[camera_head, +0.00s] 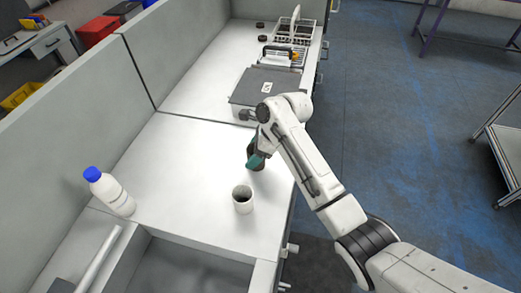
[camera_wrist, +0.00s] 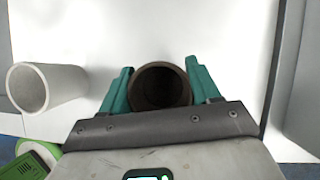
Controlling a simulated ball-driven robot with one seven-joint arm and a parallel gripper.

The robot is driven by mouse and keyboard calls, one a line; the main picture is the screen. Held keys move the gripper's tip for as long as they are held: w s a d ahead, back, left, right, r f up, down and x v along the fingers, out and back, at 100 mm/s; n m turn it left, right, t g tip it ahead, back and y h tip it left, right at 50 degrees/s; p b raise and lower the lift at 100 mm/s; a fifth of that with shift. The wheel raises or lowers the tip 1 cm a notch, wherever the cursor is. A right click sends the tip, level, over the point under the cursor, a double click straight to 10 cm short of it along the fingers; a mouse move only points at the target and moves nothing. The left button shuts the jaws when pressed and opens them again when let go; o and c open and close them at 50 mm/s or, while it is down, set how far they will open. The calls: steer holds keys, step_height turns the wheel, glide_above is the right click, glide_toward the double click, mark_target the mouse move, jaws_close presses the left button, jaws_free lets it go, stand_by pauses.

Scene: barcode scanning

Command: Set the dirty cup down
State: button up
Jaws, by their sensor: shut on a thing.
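A dark brown cup (camera_wrist: 160,68) sits between the two teal fingers of my gripper (camera_wrist: 160,88) in the wrist view, its round mouth facing the camera. My gripper is shut on this cup. In the head view my gripper (camera_head: 252,160) is over the white counter (camera_head: 190,165), and the dark cup (camera_head: 258,164) is partly hidden behind the fingers. I cannot tell whether the cup's base touches the counter. A white cup (camera_head: 242,199) stands upright on the counter nearer the camera; it also shows at the left of the wrist view (camera_wrist: 48,88).
A white bottle with a blue cap (camera_head: 110,191) stands at the counter's left. A sink basin (camera_head: 185,268) lies in front. A grey flat device (camera_head: 262,88) and a dish rack (camera_head: 293,32) are farther back. The counter left of my gripper is clear.

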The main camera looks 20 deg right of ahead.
steer(key=o, duration=1.1)
steer(key=shift+d+f, duration=0.1)
steer(key=shift+d, duration=0.15)
steer(key=v, duration=1.2)
steer(key=shift+r+b, duration=0.2)
steer(key=shift+b, duration=0.25)
